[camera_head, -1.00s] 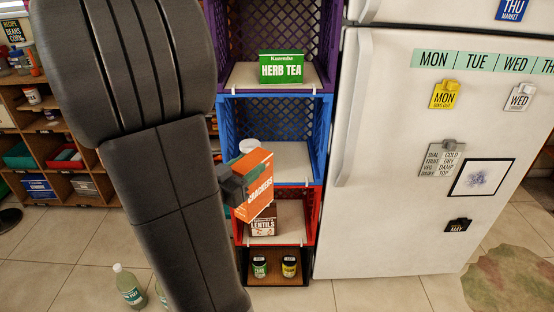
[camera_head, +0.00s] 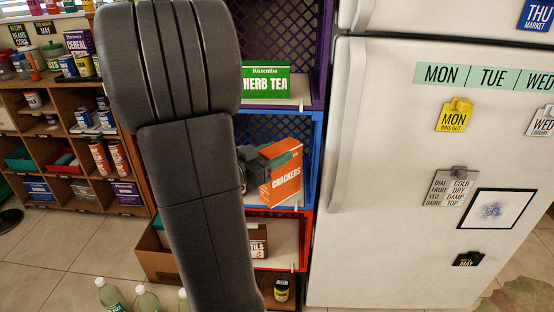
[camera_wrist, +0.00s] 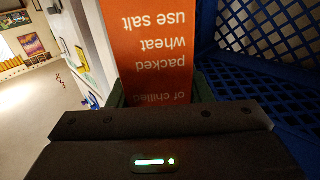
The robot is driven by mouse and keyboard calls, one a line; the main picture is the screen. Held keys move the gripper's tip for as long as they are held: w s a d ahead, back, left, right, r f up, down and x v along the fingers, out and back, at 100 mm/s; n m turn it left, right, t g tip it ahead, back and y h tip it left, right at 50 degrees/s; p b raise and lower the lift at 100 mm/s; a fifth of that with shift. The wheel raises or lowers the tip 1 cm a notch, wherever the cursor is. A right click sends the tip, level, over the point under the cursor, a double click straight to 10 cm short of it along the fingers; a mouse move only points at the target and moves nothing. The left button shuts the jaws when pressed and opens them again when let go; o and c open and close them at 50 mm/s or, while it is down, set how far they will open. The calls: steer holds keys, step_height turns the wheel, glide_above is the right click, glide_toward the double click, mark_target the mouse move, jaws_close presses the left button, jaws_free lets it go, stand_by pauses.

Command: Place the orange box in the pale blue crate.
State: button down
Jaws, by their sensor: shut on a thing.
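The orange crackers box (camera_head: 280,182) is held upright, slightly turned, by my gripper (camera_head: 257,163) from its left side. It is in front of or within the opening of the blue crate (camera_head: 315,160), above its pale floor. I cannot tell how far inside it is or whether it touches the floor. In the wrist view, the orange box (camera_wrist: 157,45) rises from the jaws, with blue lattice (camera_wrist: 268,55) to its right. The crate is a vivid blue. My arm hides its left part.
A purple crate (camera_head: 322,55) with a green herb tea box (camera_head: 267,82) is above. A red crate (camera_head: 305,240) with a lentils box (camera_head: 259,242) is below. The white fridge (camera_head: 395,150) stands close on the right. Bottles (camera_head: 147,300) stand on the floor at left.

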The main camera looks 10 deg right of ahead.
steer(key=w+d, duration=0.2)
steer(key=w, duration=0.6)
step_height(320, 180, down, 7)
steer(key=w+b, duration=0.1)
steer(key=b, duration=0.3)
steer(key=shift+w+d, duration=0.25)
steer(key=shift+d, duration=0.1)
steer(key=shift+f, duration=0.1)
steer(key=shift+f, duration=0.1)
steer(key=c, duration=0.7)
jaws_free()
